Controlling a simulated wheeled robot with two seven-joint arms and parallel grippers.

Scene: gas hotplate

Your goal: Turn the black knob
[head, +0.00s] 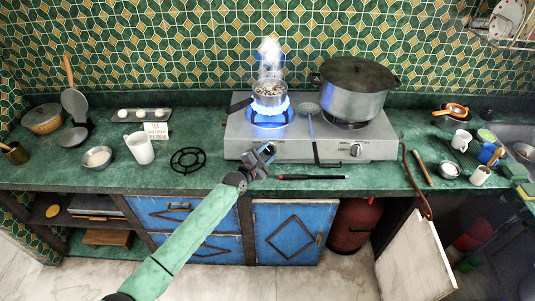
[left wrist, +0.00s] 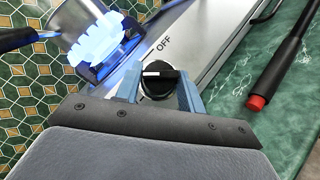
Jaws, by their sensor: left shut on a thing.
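The black knob (left wrist: 158,80) sits on the front panel of the silver gas hotplate (head: 310,150), below the left burner. In the left wrist view its white pointer mark lies across the picture, and the "OFF" label (left wrist: 163,42) is printed above it. My left gripper (head: 266,152) is shut on this knob, with one blue finger on each side. In the head view the gripper hides most of the knob. The left burner burns with a bright blue flame (head: 268,113) under a small steaming pot (head: 269,92). My right gripper is not in view.
A second knob (head: 355,149) is on the panel's right side. A large lidded pot (head: 353,88) stands on the right burner. A black and red stick (head: 312,177) lies in front. A black trivet (head: 188,160) is on the green counter, left.

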